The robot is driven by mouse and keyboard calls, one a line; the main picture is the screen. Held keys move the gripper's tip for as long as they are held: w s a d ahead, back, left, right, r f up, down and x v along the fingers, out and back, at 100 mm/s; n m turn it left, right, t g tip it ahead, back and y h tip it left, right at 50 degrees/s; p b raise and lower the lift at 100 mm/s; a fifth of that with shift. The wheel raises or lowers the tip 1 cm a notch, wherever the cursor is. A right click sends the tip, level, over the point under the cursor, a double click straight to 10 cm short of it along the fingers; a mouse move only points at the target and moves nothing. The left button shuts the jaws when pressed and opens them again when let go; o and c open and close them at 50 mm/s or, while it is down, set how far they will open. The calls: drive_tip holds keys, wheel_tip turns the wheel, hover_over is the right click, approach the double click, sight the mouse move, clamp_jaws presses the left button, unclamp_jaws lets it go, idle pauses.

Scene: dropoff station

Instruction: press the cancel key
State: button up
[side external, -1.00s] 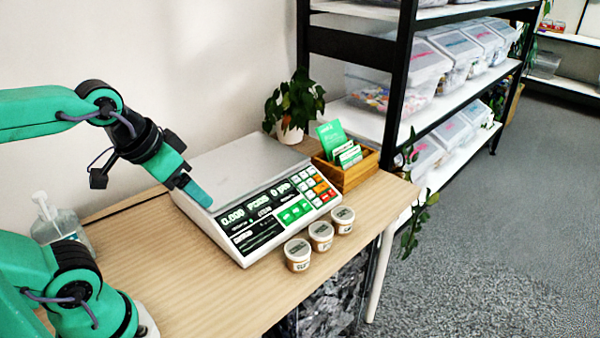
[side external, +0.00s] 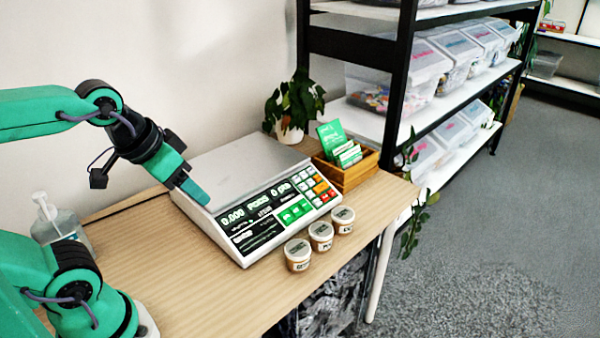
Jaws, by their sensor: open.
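A white counting scale (side external: 250,170) with a flat silver platform stands on the wooden table. Its sloped front panel has a display reading 0.000 and a keypad (side external: 312,188) at the right with white, orange and red keys. Larger green keys (side external: 294,211) sit below and left of it. The key labels are too small to read, so I cannot tell which is the cancel key. My gripper (side external: 194,191) is open and empty, pointing down and right over the scale's left part. It is well left of the keypad, and I see no key touched.
Three small lidded jars (side external: 321,234) stand in front of the scale. A wooden box (side external: 345,174) of green packets and a potted plant (side external: 294,104) stand behind it. A pump bottle (side external: 60,222) is at the left.

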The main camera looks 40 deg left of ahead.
clamp_jaws()
idle(1.4)
